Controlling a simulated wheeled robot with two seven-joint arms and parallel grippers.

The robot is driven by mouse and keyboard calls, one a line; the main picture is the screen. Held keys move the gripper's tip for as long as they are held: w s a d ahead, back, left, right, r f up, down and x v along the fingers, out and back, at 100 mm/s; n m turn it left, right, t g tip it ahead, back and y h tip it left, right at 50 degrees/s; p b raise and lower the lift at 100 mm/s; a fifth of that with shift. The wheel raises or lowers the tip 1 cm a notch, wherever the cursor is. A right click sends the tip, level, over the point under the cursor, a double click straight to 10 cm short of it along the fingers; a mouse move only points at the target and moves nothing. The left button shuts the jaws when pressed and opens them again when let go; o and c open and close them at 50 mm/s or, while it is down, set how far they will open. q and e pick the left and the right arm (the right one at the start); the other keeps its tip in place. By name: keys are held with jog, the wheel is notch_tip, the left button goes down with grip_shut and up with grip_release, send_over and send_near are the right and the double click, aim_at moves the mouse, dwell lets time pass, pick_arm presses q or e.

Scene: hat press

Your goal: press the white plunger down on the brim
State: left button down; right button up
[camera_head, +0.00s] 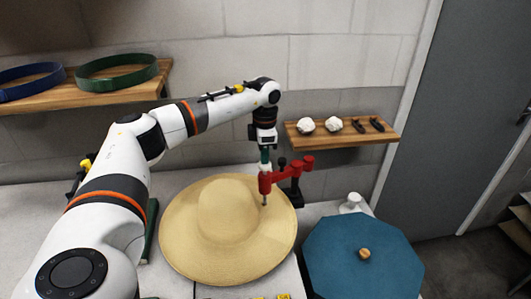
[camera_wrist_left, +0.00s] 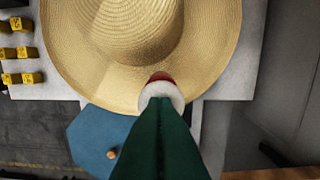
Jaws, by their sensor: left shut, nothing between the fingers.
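The tan straw hat (camera_head: 225,230) lies brim-down on the light table; in the left wrist view its brim (camera_wrist_left: 75,50) and crown (camera_wrist_left: 135,25) fill the top. The red press (camera_head: 292,166) reaches over the brim's right side, with a thin rod pointing down at the brim. Whether the rod touches the brim I cannot tell. The white plunger (camera_wrist_left: 163,93) sits on top of the press arm, with a bit of red behind it. My left gripper (camera_head: 265,156) points down, its green fingers shut and empty, at the plunger's top and partly hiding it. My right gripper is not in view.
A blue octagonal piece (camera_head: 330,265) with a wooden knob stands right of the table. A wall shelf (camera_head: 345,142) holds white lumps and dark items. Another shelf (camera_head: 90,95) carries blue and green bands. Small yellow blocks (camera_wrist_left: 30,52) lie at the table's front.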

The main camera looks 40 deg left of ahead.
pick_arm(q)
notch_tip(320, 180, up, 10)
jog(key=p, duration=0.7)
jog(key=shift+r+p, duration=0.2)
jog(key=shift+p, duration=0.1)
jog(key=shift+f, duration=0.1)
dwell(0.4)
